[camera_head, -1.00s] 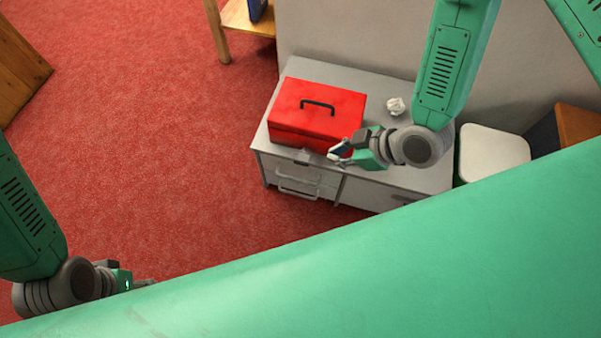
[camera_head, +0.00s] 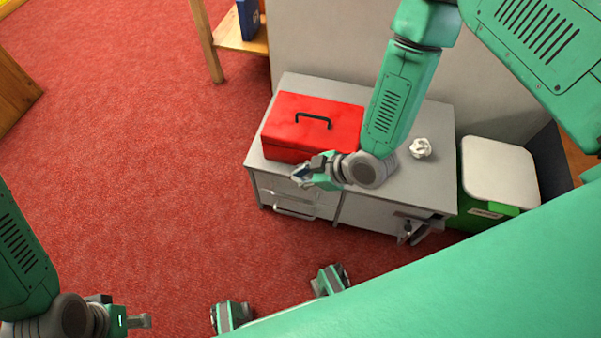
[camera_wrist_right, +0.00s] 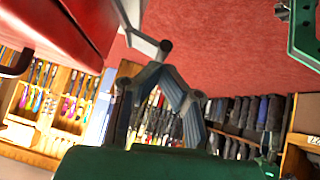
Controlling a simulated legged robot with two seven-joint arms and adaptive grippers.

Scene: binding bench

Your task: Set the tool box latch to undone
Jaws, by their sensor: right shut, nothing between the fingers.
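The red tool box (camera_head: 311,123) stands on the left part of a grey cabinet, with a black handle on its lid. Its red side also shows at top left in the right wrist view (camera_wrist_right: 75,25). My right gripper (camera_head: 300,174) is at the box's front lower edge, shut and empty. In the right wrist view its fingers (camera_wrist_right: 158,74) meet. A grey bar with a dark round end (camera_wrist_right: 148,34) shows beside the box there; I cannot tell whether it is the latch. The latch's state cannot be made out. My left gripper (camera_head: 143,321) is low at left, far from the box; its fingers are unclear.
The grey cabinet (camera_head: 265,172) has drawer handles on its front. A crumpled white ball (camera_head: 420,148) lies on its top at right. A green bin with a white lid (camera_head: 500,172) stands right of it. A wooden shelf (camera_head: 230,35) is behind; red carpet is open at left.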

